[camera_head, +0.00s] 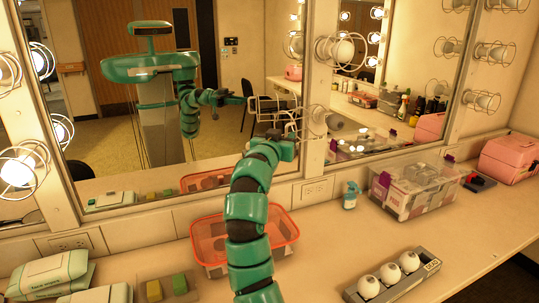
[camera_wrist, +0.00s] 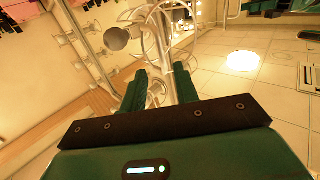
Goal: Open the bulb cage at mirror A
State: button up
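Mirror A is not labelled in view; a large mirror (camera_head: 225,80) fills the left and a second mirror (camera_head: 375,75) stands to its right. On the post between them, an unlit grey bulb (camera_head: 335,122) sits in a wire cage (camera_head: 314,121), below a lit caged bulb (camera_head: 341,50). My gripper (camera_head: 294,138) is raised at the left of this lower cage. In the wrist view, my gripper (camera_wrist: 160,88) has its two green fingers apart, with cage wires (camera_wrist: 157,30) just beyond them. I cannot tell whether they touch the wires or whether the cage is latched.
An orange basket (camera_head: 207,243) stands on the counter below my arm. A clear box (camera_head: 413,187), a small bottle (camera_head: 350,195), a pink case (camera_head: 512,157) and a tray of white bulbs (camera_head: 392,276) are on the right. Wipe packs (camera_head: 50,270) and sponges (camera_head: 167,287) are on the left.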

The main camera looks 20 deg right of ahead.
jog(key=b+v, duration=0.1)
jog(key=v, duration=1)
jog(key=shift+a, duration=0.15)
